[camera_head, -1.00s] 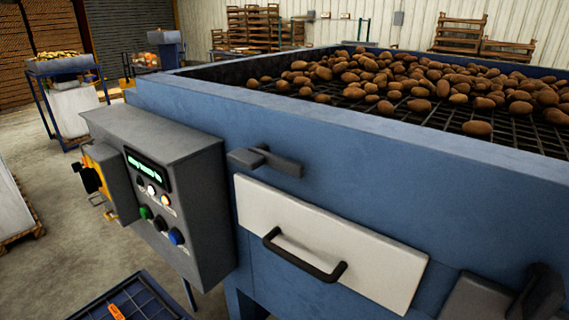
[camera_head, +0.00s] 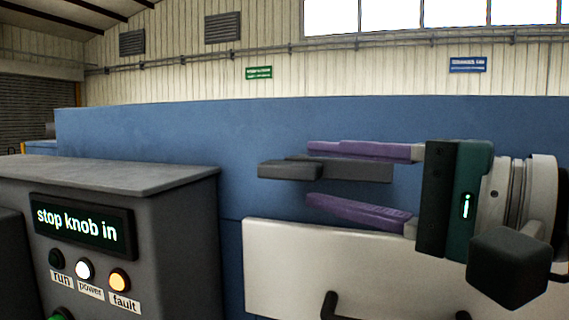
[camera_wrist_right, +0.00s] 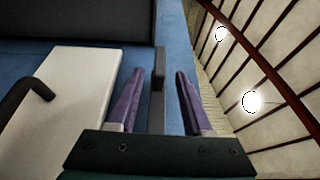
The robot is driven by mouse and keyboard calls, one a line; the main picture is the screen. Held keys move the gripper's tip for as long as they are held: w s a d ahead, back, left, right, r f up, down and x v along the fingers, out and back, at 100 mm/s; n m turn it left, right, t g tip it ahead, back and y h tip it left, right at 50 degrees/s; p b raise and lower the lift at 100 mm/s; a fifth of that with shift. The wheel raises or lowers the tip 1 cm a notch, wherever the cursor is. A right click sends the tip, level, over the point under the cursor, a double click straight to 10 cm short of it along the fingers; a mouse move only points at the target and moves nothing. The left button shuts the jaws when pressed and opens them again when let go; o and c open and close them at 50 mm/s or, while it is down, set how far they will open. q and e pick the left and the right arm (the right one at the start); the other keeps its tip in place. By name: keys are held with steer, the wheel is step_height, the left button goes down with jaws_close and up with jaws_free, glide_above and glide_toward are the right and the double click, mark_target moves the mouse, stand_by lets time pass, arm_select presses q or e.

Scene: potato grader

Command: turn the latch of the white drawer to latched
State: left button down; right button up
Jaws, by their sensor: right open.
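The white drawer (camera_head: 290,265) is set in the blue machine side, with a black bar handle (camera_head: 329,306) near the bottom of the head view. The dark grey latch (camera_head: 290,170) is above the drawer and lies about level. My right gripper (camera_head: 307,174) comes in from the right and is open, with one purple finger above the latch bar and one below. In the right wrist view the latch (camera_wrist_right: 158,92) stands between the two purple fingers (camera_wrist_right: 155,95), with gaps on both sides. The drawer (camera_wrist_right: 70,110) shows at the left there. My left gripper is out of view.
A grey control box (camera_head: 120,220) stands out left of the drawer. Its display (camera_head: 80,226) reads "stop knob in", and the amber fault lamp looks lit. The blue machine wall (camera_head: 150,135) runs behind the latch.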

mark_target(289, 163)
steer(key=x, duration=0.5)
steer(key=shift+w+a, duration=0.1)
steer(key=shift+a, duration=0.1)
jaws_close()
stand_by(1.2)
